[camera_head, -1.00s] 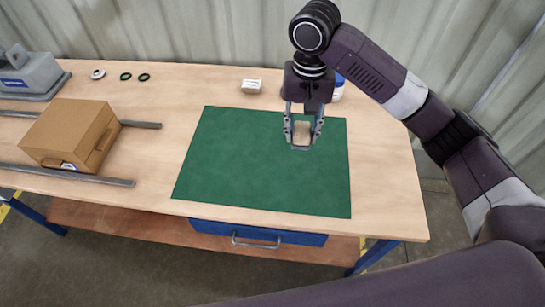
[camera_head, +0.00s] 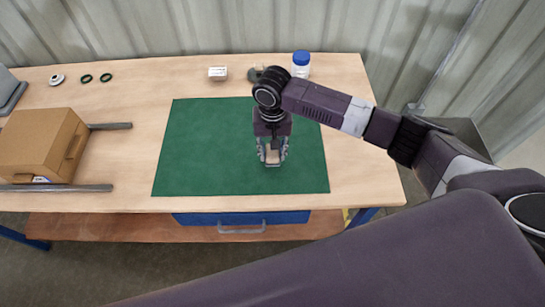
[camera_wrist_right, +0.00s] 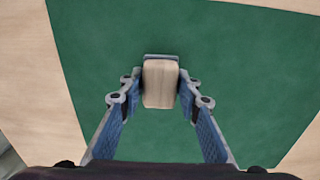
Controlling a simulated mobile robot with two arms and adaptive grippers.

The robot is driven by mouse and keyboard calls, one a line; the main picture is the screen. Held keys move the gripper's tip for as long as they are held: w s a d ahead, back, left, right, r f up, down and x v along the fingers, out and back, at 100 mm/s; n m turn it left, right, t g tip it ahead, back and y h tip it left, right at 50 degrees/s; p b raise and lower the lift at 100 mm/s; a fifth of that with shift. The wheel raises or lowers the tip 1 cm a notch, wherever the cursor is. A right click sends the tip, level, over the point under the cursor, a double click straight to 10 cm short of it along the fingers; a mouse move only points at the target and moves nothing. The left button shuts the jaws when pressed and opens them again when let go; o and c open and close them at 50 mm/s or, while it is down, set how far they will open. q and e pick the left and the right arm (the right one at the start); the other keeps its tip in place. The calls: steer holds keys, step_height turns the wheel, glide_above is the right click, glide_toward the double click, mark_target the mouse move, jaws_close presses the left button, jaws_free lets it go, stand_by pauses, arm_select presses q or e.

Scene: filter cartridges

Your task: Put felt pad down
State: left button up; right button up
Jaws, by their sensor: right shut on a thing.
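The felt pad is a small beige block (camera_wrist_right: 160,83) held between the fingertips of my right gripper (camera_head: 272,161). In the head view the pad is small and partly hidden by the fingers. In the right wrist view the two blue-padded fingers close on it, with the green mat (camera_wrist_right: 230,50) behind. The right gripper points down over the front middle-right part of the green mat (camera_head: 200,140). I cannot tell whether the pad touches the mat. My left gripper is not in view.
A cardboard box (camera_head: 35,140) stands at the left between metal rails (camera_head: 60,188). Much of the mat is clear.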

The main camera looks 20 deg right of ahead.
mark_target(272, 160)
steer(key=shift+f, duration=1.85)
steer(key=o, duration=1.2)
steer(key=shift+f, duration=0.15)
step_height(272, 160, up, 12)
steer(key=shift+r+b, duration=0.2)
steer(key=shift+b, duration=0.35)
